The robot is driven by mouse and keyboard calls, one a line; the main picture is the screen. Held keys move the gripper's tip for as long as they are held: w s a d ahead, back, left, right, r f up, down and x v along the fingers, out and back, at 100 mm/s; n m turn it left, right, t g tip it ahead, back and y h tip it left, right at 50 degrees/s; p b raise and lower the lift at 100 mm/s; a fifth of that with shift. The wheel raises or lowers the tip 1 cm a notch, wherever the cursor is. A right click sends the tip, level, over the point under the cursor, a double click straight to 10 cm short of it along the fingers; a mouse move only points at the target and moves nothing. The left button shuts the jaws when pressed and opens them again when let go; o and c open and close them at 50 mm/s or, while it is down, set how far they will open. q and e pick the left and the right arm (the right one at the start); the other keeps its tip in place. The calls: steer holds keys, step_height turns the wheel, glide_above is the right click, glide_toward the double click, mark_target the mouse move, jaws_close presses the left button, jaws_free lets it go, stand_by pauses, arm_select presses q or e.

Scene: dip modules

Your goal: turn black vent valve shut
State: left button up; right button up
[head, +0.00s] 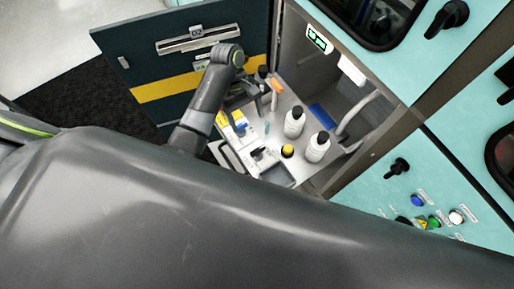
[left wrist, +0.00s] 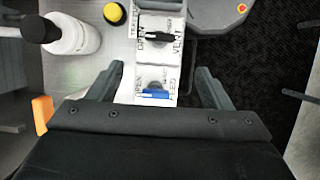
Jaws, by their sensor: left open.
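The black vent valve (left wrist: 161,37) shows at the top middle of the left wrist view, on a white plate lettered "VENT". Its handle lies roughly crosswise in that picture. A blue valve (left wrist: 155,94) sits below it on a second white plate. My left gripper (left wrist: 163,82) is open and empty. Its fingers stand either side of the blue valve's plate in the picture, and the black valve is beyond the fingertips. In the head view my left gripper (head: 246,98) is over the bench and partly hidden by its own arm. My right gripper does not show.
White bottles with black caps (head: 295,122) (head: 317,147) stand on the bench (head: 275,135). A yellow-topped item (head: 287,151) is beside them. An orange item (left wrist: 42,113) is left of the gripper in the wrist view. A dark drawer front (head: 150,80) is at the left.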

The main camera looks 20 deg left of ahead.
mark_target(258, 149)
arm_select(q)
steer(key=x, duration=1.3)
steer(key=shift+s+f, duration=0.1)
steer(key=shift+f, duration=0.25)
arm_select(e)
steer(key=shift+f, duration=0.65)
